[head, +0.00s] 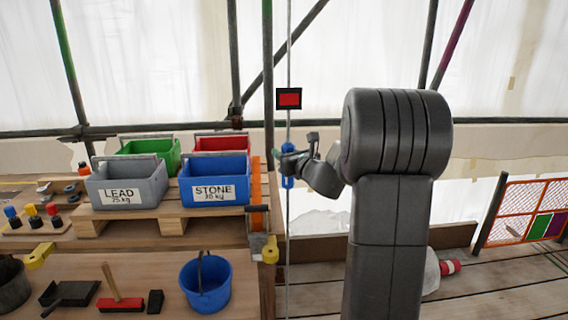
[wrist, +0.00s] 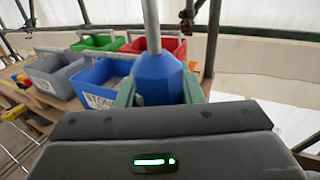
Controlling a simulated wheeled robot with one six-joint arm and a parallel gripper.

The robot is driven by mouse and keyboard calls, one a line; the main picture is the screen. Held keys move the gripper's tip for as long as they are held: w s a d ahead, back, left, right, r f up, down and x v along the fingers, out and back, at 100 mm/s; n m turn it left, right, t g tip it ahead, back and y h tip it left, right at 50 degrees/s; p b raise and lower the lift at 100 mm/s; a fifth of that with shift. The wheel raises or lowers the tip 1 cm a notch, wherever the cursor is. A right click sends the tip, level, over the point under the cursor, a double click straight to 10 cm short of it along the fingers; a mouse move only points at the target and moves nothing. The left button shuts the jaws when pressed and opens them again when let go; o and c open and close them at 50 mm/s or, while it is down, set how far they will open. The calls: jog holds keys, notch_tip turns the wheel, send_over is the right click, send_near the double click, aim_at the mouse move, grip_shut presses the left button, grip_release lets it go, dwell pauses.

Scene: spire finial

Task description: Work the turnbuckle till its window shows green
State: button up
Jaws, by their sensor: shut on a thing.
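The turnbuckle is a blue body (head: 288,165) on a thin vertical cable left of my arm in the head view. Its window (head: 289,98), a black-framed panel higher on the cable, shows red. My gripper (head: 289,162) is shut on the blue turnbuckle body. In the wrist view the blue body (wrist: 158,78) stands upright between the two green fingers of my gripper (wrist: 160,95), with a grey rod rising from its top. The lower part of the body is hidden behind the gripper housing there.
On the bench at left stand a grey LEAD crate (head: 126,188), a blue STONE crate (head: 214,184), a green crate (head: 150,150) and a red crate (head: 222,143). A blue bucket (head: 205,287) sits lower. Scaffold poles stand close behind the cable. Planks at right are mostly clear.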

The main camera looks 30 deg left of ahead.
jog(key=shift+w+d+f+m+t+h+b, duration=0.15)
jog(key=shift+m+t+h+b, duration=0.65)
jog(key=shift+b, duration=0.8)
jog(key=shift+s+a+f+m+t+h+b, duration=0.1)
jog(key=shift+m+t+h+b, duration=0.65)
jog(key=shift+b, duration=0.8)
jog(key=shift+w+d+r+m+t+h+b, duration=0.15)
jog(key=shift+m+t+h+b, duration=0.9)
jog(key=shift+h+b, duration=1.1)
jog(key=shift+w+d+m+t+h+b, duration=0.2)
jog(key=shift+m+t+h+b, duration=0.8)
jog(key=shift+b, duration=2.05)
jog(key=shift+d+r+m+t+h+b, duration=0.1)
jog(key=shift+d+m+t+h+b, duration=0.3)
jog(key=shift+m+h+b, duration=1.8)
jog(key=shift+n+b, duration=0.4)
jog(key=shift+b, duration=0.05)
jog(key=o, duration=1)
jog(key=shift+c, duration=0.2)
